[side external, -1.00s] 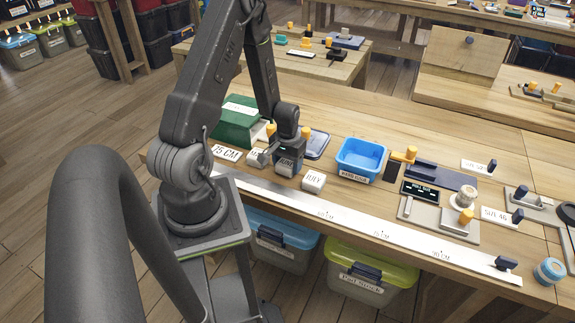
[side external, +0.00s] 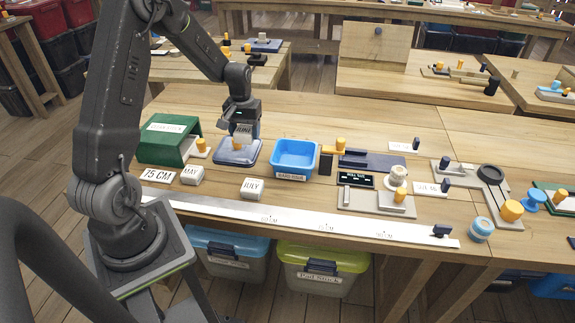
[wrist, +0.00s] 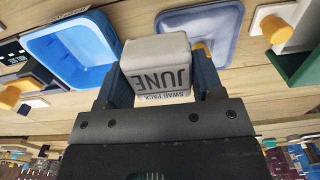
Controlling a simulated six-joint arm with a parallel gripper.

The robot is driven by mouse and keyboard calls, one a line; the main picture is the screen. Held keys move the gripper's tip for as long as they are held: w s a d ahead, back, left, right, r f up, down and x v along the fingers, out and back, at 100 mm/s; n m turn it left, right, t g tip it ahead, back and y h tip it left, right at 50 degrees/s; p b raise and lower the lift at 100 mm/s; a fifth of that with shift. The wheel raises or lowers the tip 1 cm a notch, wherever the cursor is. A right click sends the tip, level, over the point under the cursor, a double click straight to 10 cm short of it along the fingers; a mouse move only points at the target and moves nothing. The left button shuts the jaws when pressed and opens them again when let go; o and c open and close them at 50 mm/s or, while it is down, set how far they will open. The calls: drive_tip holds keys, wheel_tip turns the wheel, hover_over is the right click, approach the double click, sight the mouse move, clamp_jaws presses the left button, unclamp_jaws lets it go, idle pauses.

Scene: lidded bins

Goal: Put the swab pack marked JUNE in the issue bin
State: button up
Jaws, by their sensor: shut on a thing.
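My gripper (side external: 243,118) is shut on the JUNE swab pack (side external: 242,131), a small pale block. In the wrist view the pack (wrist: 157,70) sits between the two fingers, its JUNE and SWAB PACK lettering upside down. I hold it raised over the blue-grey lid (side external: 226,158) with an orange knob. The open blue bin (side external: 294,145) stands just right of the lid, with a front label too small to read surely; the bin (wrist: 42,58) looks empty in the wrist view. The MAY pack (side external: 192,175) and JULY pack (side external: 253,187) stand on the table nearer the front.
A green box (side external: 163,148) stands left of the lid. An orange-handled post (side external: 338,146) and a dark display (side external: 356,180) stand right of the blue bin. A long metal ruler (side external: 300,221) runs along the front edge.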

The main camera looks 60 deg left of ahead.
drive_tip(key=w+d+f, duration=0.2)
drive_tip(key=w, duration=0.2)
drive_tip(key=w+d+f, duration=0.2)
drive_tip(key=w+d, duration=0.1)
drive_tip(key=w, duration=0.1)
drive_tip(key=w+d+f, duration=0.2)
drive_tip(key=w+d, duration=0.1)
drive_tip(key=w, duration=0.1)
drive_tip(key=shift+f, duration=2.15)
drive_tip(key=shift+f, duration=0.2)
drive_tip(key=o, duration=0.9)
drive_tip(key=shift+o, duration=0.2)
